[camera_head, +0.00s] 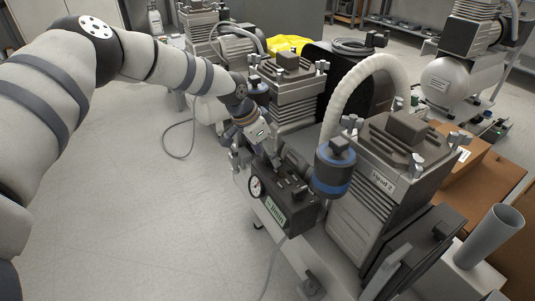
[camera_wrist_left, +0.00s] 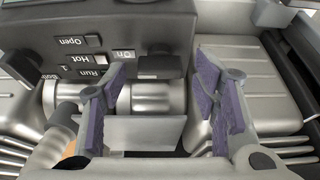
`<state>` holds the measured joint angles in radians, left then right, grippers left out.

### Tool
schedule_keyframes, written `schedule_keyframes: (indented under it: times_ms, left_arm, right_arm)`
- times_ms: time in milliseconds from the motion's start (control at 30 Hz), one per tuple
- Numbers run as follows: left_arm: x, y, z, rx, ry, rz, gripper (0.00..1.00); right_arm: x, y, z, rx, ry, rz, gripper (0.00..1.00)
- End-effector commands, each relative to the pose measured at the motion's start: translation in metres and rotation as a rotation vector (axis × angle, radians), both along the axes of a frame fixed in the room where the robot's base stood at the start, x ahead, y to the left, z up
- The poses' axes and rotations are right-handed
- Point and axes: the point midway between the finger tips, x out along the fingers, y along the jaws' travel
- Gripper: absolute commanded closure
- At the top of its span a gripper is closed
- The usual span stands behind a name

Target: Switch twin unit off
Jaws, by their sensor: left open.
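The right one is labelled "Head 2" (camera_head: 382,182). My left gripper (camera_head: 272,160) is just above and behind the box, pointing down. In the left wrist view my left gripper (camera_wrist_left: 165,108) is open with purple pads and nothing between them. That view shows the box's face upside down, with "Open", "Hot", "Run" and "On" labels. A dark switch (camera_wrist_left: 161,64) is beside the "On" label, just beyond the fingers. Whether the fingers touch anything is unclear.
A blue-banded cylinder (camera_head: 333,172) and a thick white hose (camera_head: 362,88) stand close right of the gripper. The other compressor head (camera_head: 288,88) is behind it. A grey pipe (camera_head: 492,237) stands at right. The floor (camera_head: 120,200) at left is mostly open.

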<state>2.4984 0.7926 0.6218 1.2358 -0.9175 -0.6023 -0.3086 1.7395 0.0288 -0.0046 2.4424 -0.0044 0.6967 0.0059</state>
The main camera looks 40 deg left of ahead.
Motion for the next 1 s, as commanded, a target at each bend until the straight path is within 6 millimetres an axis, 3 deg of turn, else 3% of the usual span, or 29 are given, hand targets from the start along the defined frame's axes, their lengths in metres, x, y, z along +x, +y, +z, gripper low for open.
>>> schedule_keyframes:
  times_ms: [133,333,667,1000]
  left_arm:
    - [0.0,0.0,0.001,0.0,0.0,-0.001,0.47]
    - [0.0,0.0,0.001,0.0,0.0,-0.001,0.93]
    - [0.0,-0.001,0.003,0.003,-0.002,0.028,0.93]
    - [0.0,-0.002,0.009,0.006,-0.004,0.252,0.93]
  right_arm:
    - [0.0,0.0,0.0,0.0,-0.001,0.0,0.6]
    - [0.0,0.0,0.0,0.0,-0.001,0.0,0.6]
    - [0.002,0.0,0.007,0.0,-0.009,0.0,0.6]
    - [0.014,0.0,0.041,0.0,-0.054,0.0,0.6]
